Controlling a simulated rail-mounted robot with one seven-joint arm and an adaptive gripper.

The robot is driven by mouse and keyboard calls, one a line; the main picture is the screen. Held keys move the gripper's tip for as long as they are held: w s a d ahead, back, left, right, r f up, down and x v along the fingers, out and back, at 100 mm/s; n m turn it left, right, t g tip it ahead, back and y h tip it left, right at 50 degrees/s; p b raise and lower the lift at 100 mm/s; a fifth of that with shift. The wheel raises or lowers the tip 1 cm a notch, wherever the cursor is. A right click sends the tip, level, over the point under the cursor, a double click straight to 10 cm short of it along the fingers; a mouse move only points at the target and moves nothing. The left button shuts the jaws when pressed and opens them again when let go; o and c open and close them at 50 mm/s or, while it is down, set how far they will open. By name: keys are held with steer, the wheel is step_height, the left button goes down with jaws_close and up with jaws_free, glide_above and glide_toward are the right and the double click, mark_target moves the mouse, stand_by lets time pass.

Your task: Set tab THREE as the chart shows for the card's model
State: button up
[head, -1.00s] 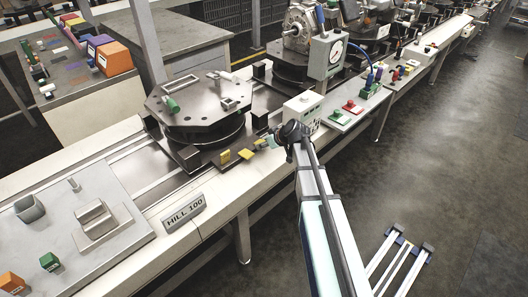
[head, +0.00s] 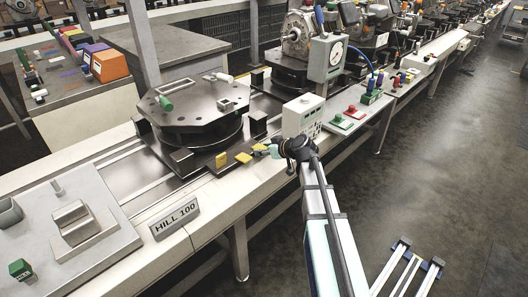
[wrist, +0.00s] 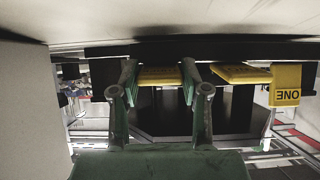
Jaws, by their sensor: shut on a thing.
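Three yellow tabs sit along the front edge of the fixture base. Tab ONE (head: 221,161) stands upright, and its label reads upside down in the wrist view (wrist: 287,84). The middle tab (head: 243,157) lies nearly flat; it also shows in the wrist view (wrist: 240,73). The third tab (head: 259,148) is at my gripper (head: 271,150). In the wrist view my green fingers (wrist: 158,88) are shut on this third tab (wrist: 158,75), which looks flat; its lettering is too dark to read. A small printed panel (head: 313,130) on the white box is too small to read.
A grey plate reading like HILL 100 (head: 175,217) stands on the conveyor's front edge. An octagonal fixture plate (head: 192,112) with a green-handled clamp is behind the tabs. The white box (head: 303,111) stands close right of my gripper. The aisle at right is mostly open floor.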

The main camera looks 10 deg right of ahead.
steer(key=o, duration=1.1)
steer(key=shift+o, duration=0.2)
steer(key=v, duration=1.2)
